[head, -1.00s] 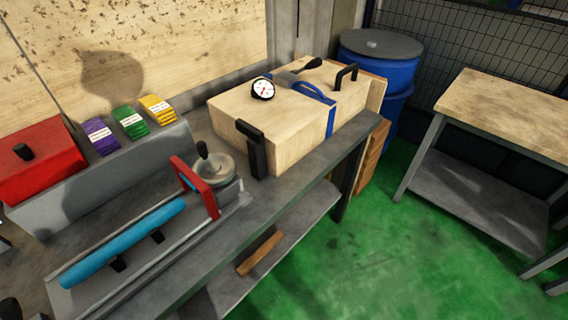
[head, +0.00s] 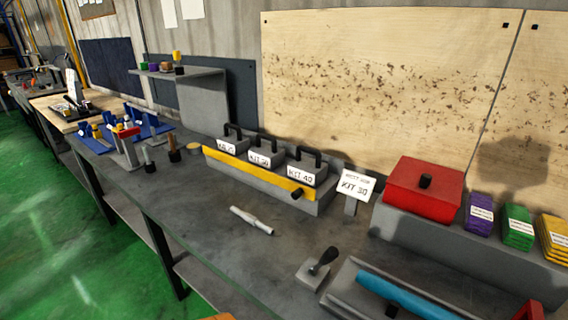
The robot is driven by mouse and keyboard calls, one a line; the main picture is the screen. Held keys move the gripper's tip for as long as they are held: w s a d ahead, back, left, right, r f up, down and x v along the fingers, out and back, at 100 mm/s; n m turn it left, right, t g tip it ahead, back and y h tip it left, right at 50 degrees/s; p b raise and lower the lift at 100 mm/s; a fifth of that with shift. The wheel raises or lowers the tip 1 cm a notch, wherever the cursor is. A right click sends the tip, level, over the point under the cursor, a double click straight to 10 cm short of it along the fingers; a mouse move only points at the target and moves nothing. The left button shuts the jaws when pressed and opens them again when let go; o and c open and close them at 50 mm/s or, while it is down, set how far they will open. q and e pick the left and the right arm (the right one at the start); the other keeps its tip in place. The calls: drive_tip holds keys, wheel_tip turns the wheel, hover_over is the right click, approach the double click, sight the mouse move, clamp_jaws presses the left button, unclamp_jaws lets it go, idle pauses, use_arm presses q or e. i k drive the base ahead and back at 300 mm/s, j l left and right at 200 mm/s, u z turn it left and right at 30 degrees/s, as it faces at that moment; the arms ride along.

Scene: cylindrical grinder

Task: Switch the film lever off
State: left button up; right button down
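A small lever with a black handle (head: 322,261) stands on a light grey square plate (head: 312,276) on the bench, at the lower right of the head view. Its handle tilts up and to the right. I see no label, so I cannot tell whether it is the film lever. Right of it, apart from it, lies a blue roll (head: 405,296) in a grey trough, cut off by the bottom edge. Neither of my grippers is in view.
A grey rack (head: 320,206) with several KIT boxes and a yellow front strip stands behind. A white pen-like rod (head: 252,220) lies on the bench. A red box (head: 423,190) and a KIT 30 sign (head: 355,185) stand right. The bench front (head: 215,230) is mostly clear.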

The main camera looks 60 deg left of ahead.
sight(329, 256)
drive_tip(key=u, duration=1.5)
